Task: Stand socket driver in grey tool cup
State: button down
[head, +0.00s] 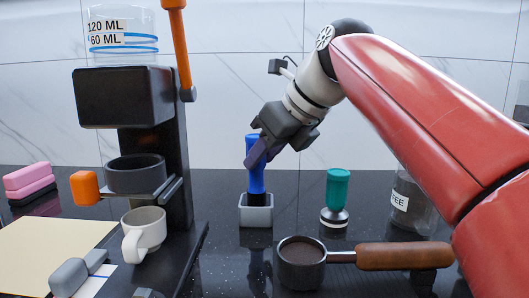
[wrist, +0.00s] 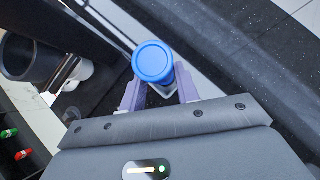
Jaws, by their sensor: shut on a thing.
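The socket driver (head: 256,181) has a blue handle and stands close to upright. Its lower end goes down behind the front rim of the grey tool cup (head: 256,216), so its tip is hidden. My gripper (head: 258,150) is shut on the upper part of the blue handle from the right. In the wrist view, the round blue top of the socket driver (wrist: 153,61) shows between the two purple fingers of my gripper (wrist: 160,92). A small pale part of the cup shows below the handle there.
A coffee machine (head: 126,97) with a white mug (head: 144,234) stands at the left. A portafilter (head: 302,262) with a wooden handle lies in front of the cup. A green-handled tamper (head: 336,195) and a coffee jar (head: 412,203) stand to the right.

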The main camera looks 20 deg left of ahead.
aim_at(256, 193)
jog(key=shift+f+b, duration=0.65)
jog(key=shift+f, duration=0.6)
jog(key=c, duration=0.9)
grip_release()
jog(key=shift+c, duration=0.2)
